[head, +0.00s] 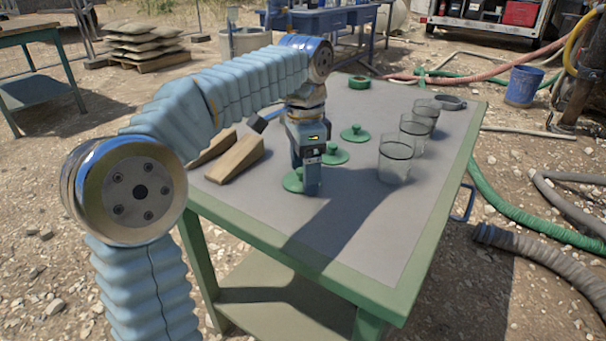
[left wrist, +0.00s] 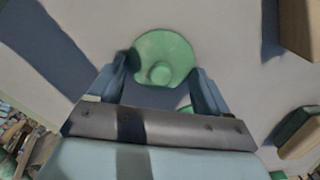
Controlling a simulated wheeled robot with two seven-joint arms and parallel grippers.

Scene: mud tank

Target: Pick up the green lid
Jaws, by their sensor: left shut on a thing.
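The nearest green lid (head: 291,183), a round disc with a knob, is at the tip of my left gripper (head: 306,182), low at the table top. My gripper is pointing down and shut on this lid; its fingers hide part of it. In the left wrist view the lid (left wrist: 163,50) shows its knob between the two fingers. I cannot tell whether it touches the table. Two more green lids lie on the table, one just behind the gripper (head: 335,155) and one farther back (head: 355,133). My right gripper is not in view.
Three clear glass jars (head: 394,164) stand in a row to the right on the grey table top (head: 340,235). Wooden wedge blocks (head: 236,160) lie left of the gripper. A green tape roll (head: 359,82) and a dark ring (head: 450,102) lie farther back. The front is clear.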

